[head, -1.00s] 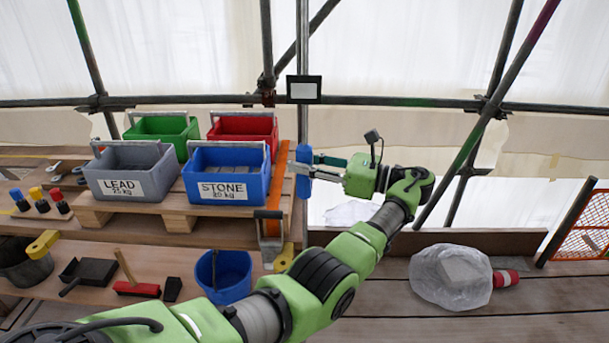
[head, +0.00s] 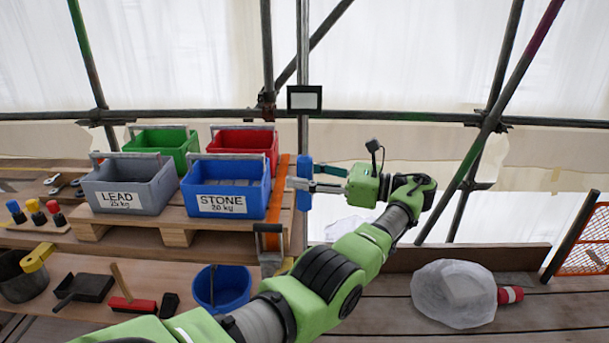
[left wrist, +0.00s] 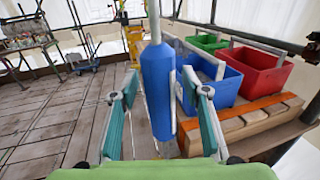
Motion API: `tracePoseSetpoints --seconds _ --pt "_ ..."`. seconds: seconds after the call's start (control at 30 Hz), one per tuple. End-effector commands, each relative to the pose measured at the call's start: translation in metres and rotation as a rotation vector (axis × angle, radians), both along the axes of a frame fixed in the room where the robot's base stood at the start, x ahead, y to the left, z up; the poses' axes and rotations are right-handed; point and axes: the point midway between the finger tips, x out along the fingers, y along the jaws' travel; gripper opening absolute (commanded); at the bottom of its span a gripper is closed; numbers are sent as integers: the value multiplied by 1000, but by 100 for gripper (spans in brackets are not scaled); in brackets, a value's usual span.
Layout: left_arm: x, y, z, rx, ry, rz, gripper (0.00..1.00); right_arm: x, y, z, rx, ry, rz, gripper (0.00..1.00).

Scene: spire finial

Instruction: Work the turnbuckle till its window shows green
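The turnbuckle's blue body (head: 304,190) sits on an upright grey rod (head: 303,135), right of the blue STONE crate. In the left wrist view the blue body (left wrist: 157,95) stands upright between my fingers, with a pale strip along its right side. I cannot make out a window or any green on it. My left gripper (head: 308,178) is open, its fingers on either side of the body. In the left wrist view the gripper (left wrist: 160,118) shows a clear gap on the left and a smaller one on the right. My right gripper is not in view.
A blue STONE crate (head: 222,205), grey LEAD crate (head: 120,201), green crate (head: 155,141) and red crate (head: 262,143) stand on a wooden pallet (head: 176,235), close left of the rod. A blue bucket (head: 222,288) is below. A plastic-wrapped bundle (head: 450,295) lies right.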

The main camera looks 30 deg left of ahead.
Motion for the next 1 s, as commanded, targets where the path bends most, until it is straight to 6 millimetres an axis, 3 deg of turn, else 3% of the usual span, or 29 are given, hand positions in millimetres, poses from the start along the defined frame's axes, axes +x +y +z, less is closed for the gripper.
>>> tracePoseSetpoints --seconds 0.37,0.8,1.0 --pt "1 0 10 1 -4 -1 42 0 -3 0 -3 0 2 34" --pt "0 0 87 2 -4 0 42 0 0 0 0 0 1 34" --pt "0 0 100 1 -1 0 42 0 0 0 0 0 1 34"
